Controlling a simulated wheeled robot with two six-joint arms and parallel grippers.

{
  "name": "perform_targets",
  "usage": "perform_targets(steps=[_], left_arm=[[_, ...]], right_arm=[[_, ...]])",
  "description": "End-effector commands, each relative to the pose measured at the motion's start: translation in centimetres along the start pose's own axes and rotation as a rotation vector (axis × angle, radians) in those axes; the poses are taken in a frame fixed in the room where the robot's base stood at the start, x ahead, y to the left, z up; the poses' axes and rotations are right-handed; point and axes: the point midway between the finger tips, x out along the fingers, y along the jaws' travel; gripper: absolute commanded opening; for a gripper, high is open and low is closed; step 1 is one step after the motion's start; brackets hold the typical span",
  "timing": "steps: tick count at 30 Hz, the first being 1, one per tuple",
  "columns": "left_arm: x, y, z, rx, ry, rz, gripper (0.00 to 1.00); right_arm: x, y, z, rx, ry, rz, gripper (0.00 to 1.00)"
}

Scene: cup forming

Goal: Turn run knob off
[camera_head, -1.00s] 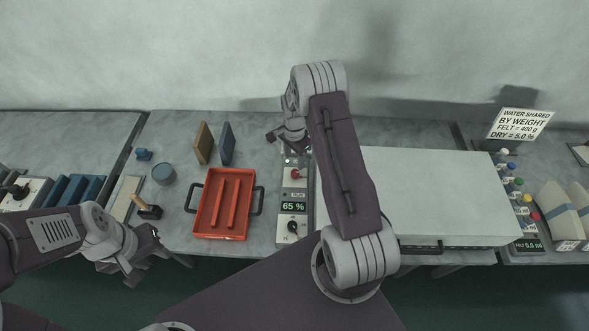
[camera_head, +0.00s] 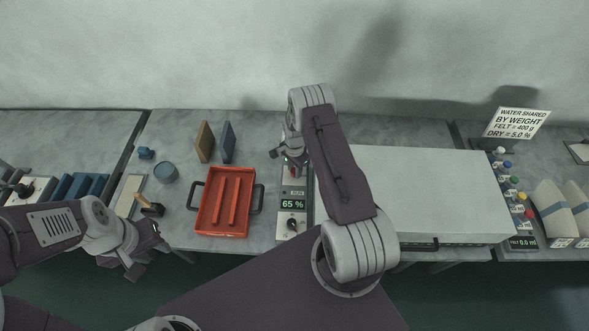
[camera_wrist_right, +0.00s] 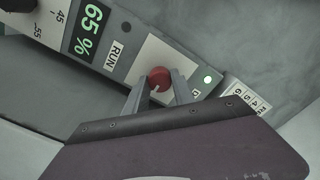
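In the head view my right gripper (camera_head: 286,160) is over the upper part of the control panel (camera_head: 292,206) and largely covers the knob. The panel display (camera_head: 292,204) reads 65 %. My left gripper (camera_head: 148,250) is open and empty near the table's front edge at the left.
A dial (camera_head: 292,224) is lower on the panel. A red tray (camera_head: 207,215) stands left of the panel, and a large pale press box (camera_head: 430,190) right of it.

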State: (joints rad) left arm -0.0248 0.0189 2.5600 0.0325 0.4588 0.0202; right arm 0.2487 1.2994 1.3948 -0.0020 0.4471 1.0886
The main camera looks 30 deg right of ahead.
Motion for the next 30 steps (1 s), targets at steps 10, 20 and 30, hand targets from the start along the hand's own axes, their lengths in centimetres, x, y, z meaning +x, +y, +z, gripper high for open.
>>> perform_targets(steps=[10, 20, 30], left_arm=[[0.7, 0.0, 0.1, 0.000, 0.000, 0.000, 0.36], [3.0, -0.1, 0.3, 0.000, 0.000, 0.000, 0.36], [5.1, -0.1, 0.5, 0.000, 0.000, 0.000, 0.36]], right_arm=[[0.2, 0.0, 0.1, -0.058, -0.001, 0.000, 0.00], [0.4, -0.1, 0.1, -0.312, -0.001, -0.001, 0.00], [0.3, 0.0, 0.1, -0.637, -0.001, 0.000, 0.00]])
